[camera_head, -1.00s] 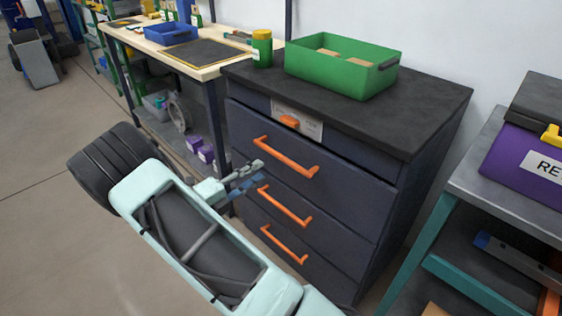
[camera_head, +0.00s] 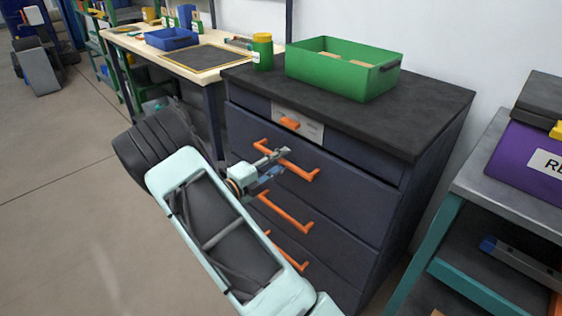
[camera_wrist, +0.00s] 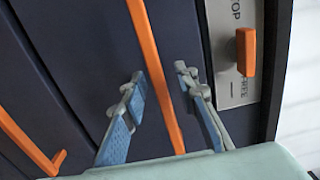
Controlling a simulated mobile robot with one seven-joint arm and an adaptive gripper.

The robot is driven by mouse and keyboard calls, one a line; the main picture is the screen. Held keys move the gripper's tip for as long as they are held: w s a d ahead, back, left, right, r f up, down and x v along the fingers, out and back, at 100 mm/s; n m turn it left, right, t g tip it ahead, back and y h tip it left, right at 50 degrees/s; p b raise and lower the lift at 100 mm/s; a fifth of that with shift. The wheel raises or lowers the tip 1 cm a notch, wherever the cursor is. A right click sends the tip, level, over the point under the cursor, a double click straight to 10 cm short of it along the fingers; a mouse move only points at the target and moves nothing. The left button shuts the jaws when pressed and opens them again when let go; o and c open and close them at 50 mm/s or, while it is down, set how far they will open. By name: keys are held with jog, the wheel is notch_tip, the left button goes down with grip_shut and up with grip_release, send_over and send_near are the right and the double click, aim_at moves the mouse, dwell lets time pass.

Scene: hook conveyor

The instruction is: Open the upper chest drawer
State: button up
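The dark blue chest (camera_head: 400,205) has several drawers with orange bar handles. The upper drawer (camera_head: 350,182) appears closed, and its orange handle (camera_head: 300,170) shows in the head view. In the wrist view my gripper (camera_wrist: 160,85) is open, with one blue-padded finger on each side of the upper handle (camera_wrist: 155,70). Gaps show between the handle and both fingers. Above the drawer is a plate with an orange latch (camera_head: 290,123), also seen in the wrist view (camera_wrist: 246,52).
A green bin (camera_head: 330,77) and a green jar (camera_head: 262,55) stand on the chest top. Lower handles (camera_head: 285,212) stick out below. A workbench (camera_head: 215,68) stands at the left, a teal-legged table (camera_head: 440,225) at the right. Open floor (camera_head: 60,220) lies at the left.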

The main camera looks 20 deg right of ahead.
jog(key=shift+c, duration=0.5)
grip_shut()
jog(key=p+v, duration=0.8)
jog(key=v, duration=2.3)
jog(key=shift+a, duration=0.3)
jog(key=shift+s+r, duration=0.15)
jog(key=shift+o, duration=0.5)
grip_release()
